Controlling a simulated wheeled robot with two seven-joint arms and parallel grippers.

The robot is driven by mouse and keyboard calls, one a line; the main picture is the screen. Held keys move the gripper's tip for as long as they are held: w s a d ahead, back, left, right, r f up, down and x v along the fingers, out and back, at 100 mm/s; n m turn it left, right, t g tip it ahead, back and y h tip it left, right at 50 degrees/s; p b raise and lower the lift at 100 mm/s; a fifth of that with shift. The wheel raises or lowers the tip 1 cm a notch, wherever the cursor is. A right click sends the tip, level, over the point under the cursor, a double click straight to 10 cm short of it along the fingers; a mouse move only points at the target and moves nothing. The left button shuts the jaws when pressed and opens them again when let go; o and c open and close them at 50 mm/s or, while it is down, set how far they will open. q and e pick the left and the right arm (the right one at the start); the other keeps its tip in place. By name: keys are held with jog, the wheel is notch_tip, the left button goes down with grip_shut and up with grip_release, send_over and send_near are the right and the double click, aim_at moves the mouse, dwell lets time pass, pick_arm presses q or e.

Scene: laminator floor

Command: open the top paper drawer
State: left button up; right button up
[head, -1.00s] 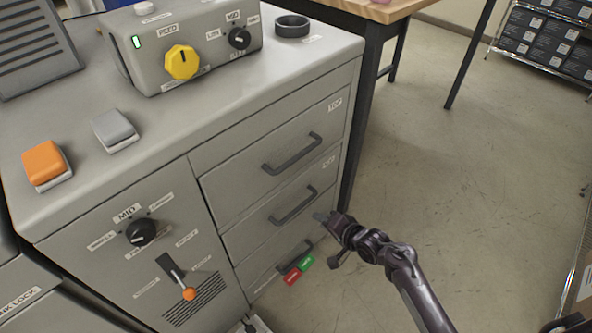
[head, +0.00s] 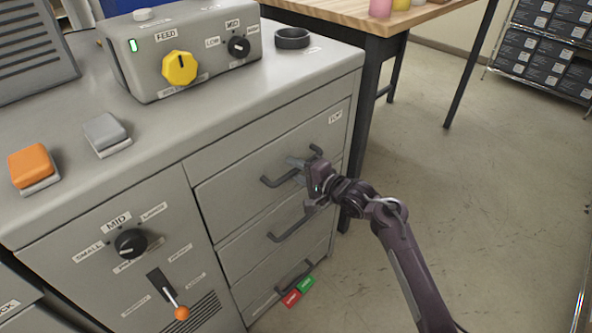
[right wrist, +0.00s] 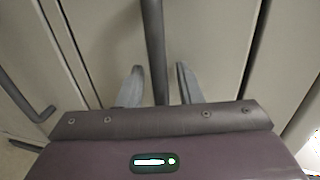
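The top paper drawer (head: 228,190), with a "TOP" label, is closed in the cabinet front. Its dark bar handle (head: 274,181) is partly hidden by my right gripper (head: 296,163), which is at the handle's right half. In the right wrist view the handle bar (right wrist: 154,45) runs between the two grey fingers of the gripper (right wrist: 159,86). The fingers stand apart on either side of the bar, with a gap visible on both sides. My left gripper is not in the head view.
Below are a second drawer handle (head: 285,228) and a bottom drawer handle (head: 288,279), with red and green tags (head: 297,291) near it. A wooden table (head: 372,14) stands behind the cabinet. The floor (head: 470,190) right of the cabinet is clear.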

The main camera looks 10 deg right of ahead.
jog(key=shift+w+a, duration=0.1)
grip_shut()
dwell(0.3)
jog(key=shift+s+d+p, duration=0.25)
jog(key=shift+s+p, duration=0.1)
jog(key=shift+p, duration=0.25)
jog(key=f+p+v, duration=0.3)
jog(key=p+v, duration=0.6)
jog(key=v, duration=0.7)
jog(key=s+f+p+v, duration=0.1)
jog(key=f+p+v, duration=0.2)
jog(key=p+v, duration=0.6)
jog(key=v, duration=0.8)
jog(key=shift+s+d+f, duration=0.3)
jog(key=shift+d, duration=0.05)
